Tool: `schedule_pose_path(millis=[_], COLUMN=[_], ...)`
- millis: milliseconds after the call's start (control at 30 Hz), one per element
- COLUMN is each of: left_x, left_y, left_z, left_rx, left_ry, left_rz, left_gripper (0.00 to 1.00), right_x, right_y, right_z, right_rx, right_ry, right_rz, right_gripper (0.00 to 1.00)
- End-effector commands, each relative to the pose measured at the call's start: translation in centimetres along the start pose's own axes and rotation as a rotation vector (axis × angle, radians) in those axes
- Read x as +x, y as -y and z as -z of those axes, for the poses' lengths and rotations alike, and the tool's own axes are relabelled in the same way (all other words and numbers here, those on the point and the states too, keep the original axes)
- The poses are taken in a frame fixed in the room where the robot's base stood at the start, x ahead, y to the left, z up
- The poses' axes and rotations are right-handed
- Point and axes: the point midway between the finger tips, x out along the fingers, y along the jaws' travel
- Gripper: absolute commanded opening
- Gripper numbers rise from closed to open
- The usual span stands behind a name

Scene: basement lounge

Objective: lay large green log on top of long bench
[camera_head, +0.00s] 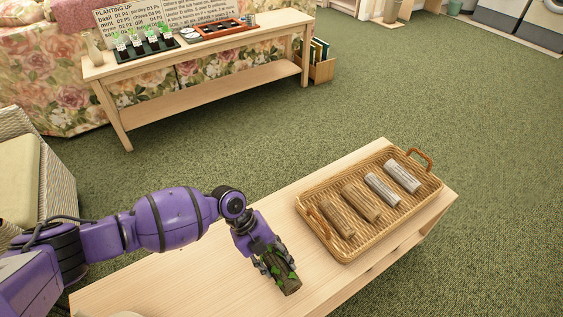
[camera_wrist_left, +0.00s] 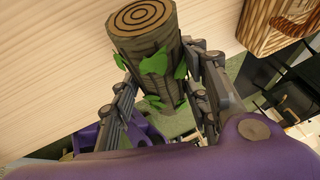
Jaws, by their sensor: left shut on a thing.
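The large green log (camera_head: 284,279) is a dark brown log with green leaves on its bark. My left gripper (camera_head: 273,261) is shut on it; the log tilts downward over the wooden bench top (camera_head: 200,275). In the left wrist view the log (camera_wrist_left: 145,45) shows its ringed end, with the fingers of my left gripper (camera_wrist_left: 160,90) on both sides of the bark. I cannot tell whether the log touches the wood below. My right gripper is not in view.
A wicker tray (camera_head: 310,220) with several logs stands on the right part of the bench. A second long wooden bench (camera_head: 215,93) with seedlings, a sign and a reddish tray stands by a floral sofa (camera_head: 45,70). A wicker chair (camera_head: 58,190) is at left. Green carpet lies clear between.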

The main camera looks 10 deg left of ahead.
Motion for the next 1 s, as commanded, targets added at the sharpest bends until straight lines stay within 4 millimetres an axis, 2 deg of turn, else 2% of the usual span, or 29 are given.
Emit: schedule_pose_path(millis=[67,133,267,633,667,700,800,1000], left_x=[0.4,1.6,2.6,3.0,3.1,3.0,3.0,3.0], left_y=[-0.4,-0.7,-1.0,-1.2,-1.2,-1.2,-1.2,-1.2], left_z=[-1.1,-1.4,-2.1,-2.2,-2.2,-2.2,-2.2,-2.2], left_rx=[-0.002,-0.001,0.0,0.001,0.001,0.001,0.001,0.001], left_ry=[0.002,0.0,0.003,0.002,0.003,0.003,0.003,0.003], left_rz=[0.001,-0.001,0.001,0.001,0.0,0.0,0.0,0.0], left_gripper=[0.09,0.09,0.09,0.09,0.44,0.49,0.62,0.62], right_x=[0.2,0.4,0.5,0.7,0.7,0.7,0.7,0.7], right_y=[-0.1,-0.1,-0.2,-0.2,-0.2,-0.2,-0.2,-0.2], right_z=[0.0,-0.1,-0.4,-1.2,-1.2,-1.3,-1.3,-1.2], right_rx=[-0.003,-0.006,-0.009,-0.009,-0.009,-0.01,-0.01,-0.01], right_ry=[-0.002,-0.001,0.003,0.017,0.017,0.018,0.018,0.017], right_rz=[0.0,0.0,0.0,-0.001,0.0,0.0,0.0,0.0], right_gripper=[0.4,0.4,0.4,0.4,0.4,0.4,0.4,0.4])
